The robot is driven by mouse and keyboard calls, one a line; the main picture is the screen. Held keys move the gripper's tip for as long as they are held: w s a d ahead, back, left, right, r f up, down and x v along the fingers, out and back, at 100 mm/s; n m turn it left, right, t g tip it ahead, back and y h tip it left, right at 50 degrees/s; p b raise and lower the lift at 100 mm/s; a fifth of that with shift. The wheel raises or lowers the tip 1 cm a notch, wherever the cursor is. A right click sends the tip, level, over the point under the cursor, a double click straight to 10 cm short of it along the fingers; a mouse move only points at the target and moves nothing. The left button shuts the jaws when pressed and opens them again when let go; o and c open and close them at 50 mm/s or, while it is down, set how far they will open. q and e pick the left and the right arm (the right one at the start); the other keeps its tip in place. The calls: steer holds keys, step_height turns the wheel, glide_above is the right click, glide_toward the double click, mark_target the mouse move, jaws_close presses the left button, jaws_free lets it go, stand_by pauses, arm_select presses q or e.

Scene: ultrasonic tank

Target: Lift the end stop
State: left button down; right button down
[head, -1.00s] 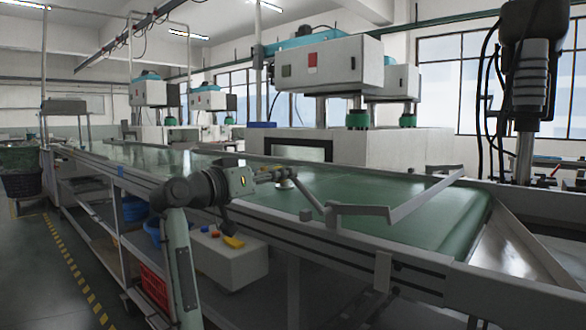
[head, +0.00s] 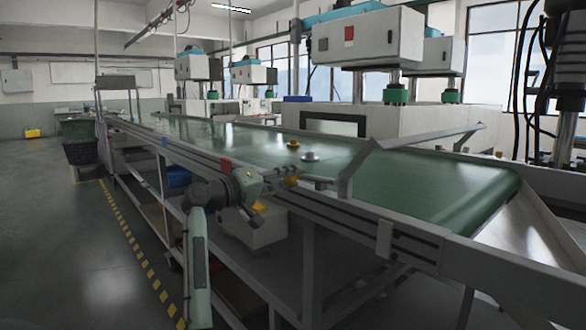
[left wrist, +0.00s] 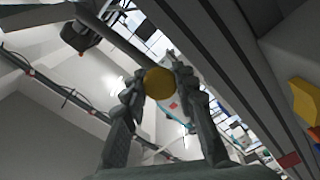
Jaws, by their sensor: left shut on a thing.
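The end stop (head: 358,166) is a grey bent bar at the near edge of the green belt. Its long arm (head: 430,136) slants up and stands above the belt; its short lever (head: 318,180) runs left, nearly level, to my left gripper (head: 291,181). In the left wrist view, my left gripper (left wrist: 158,88) has its two fingers closed on a brownish-yellow round knob (left wrist: 158,83) at the end of a grey bar (left wrist: 118,42). In the head view the fingers largely hide the knob. My right gripper is not in view.
A yellow-topped part (head: 293,144) and a silver disc (head: 310,157) sit on the belt (head: 400,180). A white box (head: 255,232) hangs below the conveyor's near rail. White machines (head: 375,38) stand behind the belt.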

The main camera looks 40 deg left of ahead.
arm_select(q)
steer(key=shift+d+f+n, duration=0.15)
steer(key=shift+f+n, duration=0.35)
steer(key=shift+f, duration=0.25)
steer(key=c, duration=1.2)
jaws_free()
steer(key=shift+o, duration=0.2)
steer(key=s, duration=1.2)
steer(key=shift+a, duration=0.45)
